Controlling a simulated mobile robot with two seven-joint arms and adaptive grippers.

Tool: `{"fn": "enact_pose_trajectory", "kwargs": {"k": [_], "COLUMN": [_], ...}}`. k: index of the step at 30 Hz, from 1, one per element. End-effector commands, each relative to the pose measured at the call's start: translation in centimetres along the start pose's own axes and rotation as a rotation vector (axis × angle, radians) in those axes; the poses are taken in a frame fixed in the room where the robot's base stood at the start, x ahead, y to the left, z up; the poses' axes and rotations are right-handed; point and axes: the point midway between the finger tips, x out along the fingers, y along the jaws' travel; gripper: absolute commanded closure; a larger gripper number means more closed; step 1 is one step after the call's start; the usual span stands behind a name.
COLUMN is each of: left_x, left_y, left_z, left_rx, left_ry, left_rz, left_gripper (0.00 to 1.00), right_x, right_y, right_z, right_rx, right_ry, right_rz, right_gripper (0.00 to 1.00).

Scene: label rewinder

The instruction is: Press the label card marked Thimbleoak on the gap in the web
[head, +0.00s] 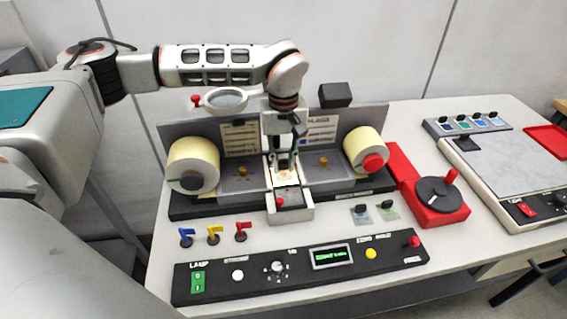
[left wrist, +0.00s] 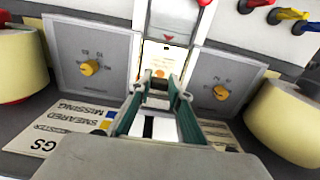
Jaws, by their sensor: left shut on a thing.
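My left gripper (head: 286,158) reaches down over the middle of the label rewinder, above the lit strip of web (left wrist: 158,62). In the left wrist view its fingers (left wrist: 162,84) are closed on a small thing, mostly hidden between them. This may be a label card's handle; I cannot read its marking. The gap in the web is not clearly visible under the fingers, and I cannot tell whether the held thing touches the web. Two other label cards with dark handles, a grey one (head: 360,217) and a greenish one (head: 389,213), lie on the bench. My right gripper is not in view.
Cream rolls stand left (head: 193,166) and right (head: 364,150) of the web. A magnifier (head: 225,100) stands close left of my wrist. A white tray (head: 290,212) is in front. Coloured levers (head: 213,234), a control panel (head: 300,266) and a red crank unit (head: 438,199) surround it.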

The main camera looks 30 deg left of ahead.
Motion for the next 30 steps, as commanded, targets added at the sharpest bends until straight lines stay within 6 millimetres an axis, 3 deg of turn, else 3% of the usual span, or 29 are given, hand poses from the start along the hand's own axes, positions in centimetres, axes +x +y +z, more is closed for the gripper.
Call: {"fn": "enact_pose_trajectory", "kwargs": {"k": [30], "left_x": [-7.3], "left_y": [0.0], "left_z": [0.0], "left_rx": [0.000], "left_ry": [0.001], "left_rz": [0.001], "left_gripper": [0.93], "right_x": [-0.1], "right_y": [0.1], "right_z": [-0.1], "right_rx": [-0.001], "right_ry": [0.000], "right_rz": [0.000], "right_gripper": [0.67]}}
